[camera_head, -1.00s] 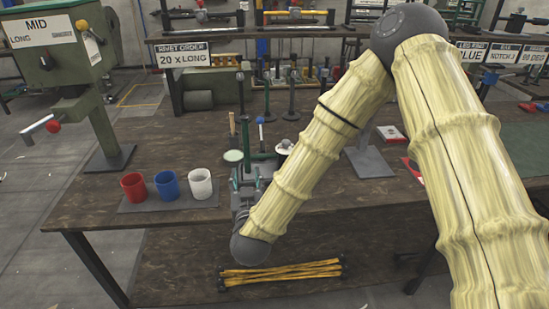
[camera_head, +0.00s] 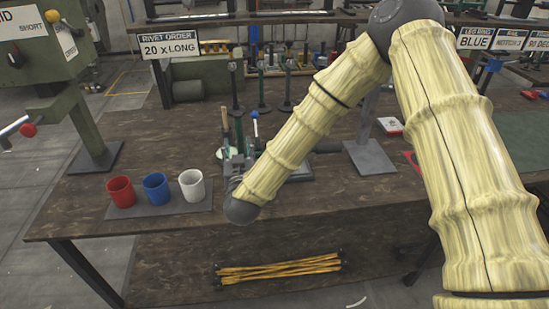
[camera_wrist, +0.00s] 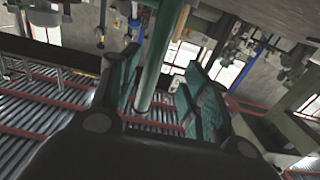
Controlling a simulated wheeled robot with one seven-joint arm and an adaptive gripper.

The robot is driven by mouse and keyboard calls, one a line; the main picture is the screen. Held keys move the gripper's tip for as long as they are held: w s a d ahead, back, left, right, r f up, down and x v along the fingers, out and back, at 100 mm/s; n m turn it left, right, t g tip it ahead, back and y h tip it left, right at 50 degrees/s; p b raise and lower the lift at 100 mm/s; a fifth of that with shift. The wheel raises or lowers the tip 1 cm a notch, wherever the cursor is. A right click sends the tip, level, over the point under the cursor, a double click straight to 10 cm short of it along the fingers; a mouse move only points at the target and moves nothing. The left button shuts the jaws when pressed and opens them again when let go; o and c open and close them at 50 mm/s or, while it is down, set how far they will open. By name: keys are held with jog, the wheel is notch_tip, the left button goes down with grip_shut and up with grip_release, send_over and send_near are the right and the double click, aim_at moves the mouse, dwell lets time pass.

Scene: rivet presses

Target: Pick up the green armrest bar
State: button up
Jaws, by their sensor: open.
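In the wrist view a green bar (camera_wrist: 158,55) stands between the two teal finger pads of my gripper (camera_wrist: 160,72). The fingers are apart, with a visible gap on the right side of the bar; contact on the left is unclear. In the head view my gripper (camera_head: 232,148) is over the workbench, right of the cups, partly hidden by my wrist. A dark green upright bar (camera_head: 238,100) rises just beyond it. I cannot tell for certain that this is the bar in the wrist view.
Red (camera_head: 121,192), blue (camera_head: 155,188) and white (camera_head: 192,186) cups stand on a grey mat at the front left of the workbench (camera_head: 130,232). Several dark green posts stand behind my gripper. A green press (camera_head: 75,80) is at left. Yellow rods (camera_head: 280,268) lie on the lower shelf.

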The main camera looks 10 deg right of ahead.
aim_at(240, 141)
jog(key=shift+w+d+r, duration=0.1)
jog(key=shift+w, duration=0.2)
jog(key=w, duration=0.1)
jog(key=w+p, duration=0.1)
jog(key=w, duration=0.1)
jog(key=shift+w+d+f, duration=0.15)
jog(key=shift+d+f, duration=0.05)
jog(key=shift+d, duration=0.1)
jog(key=shift+w, duration=0.65)
grip_shut()
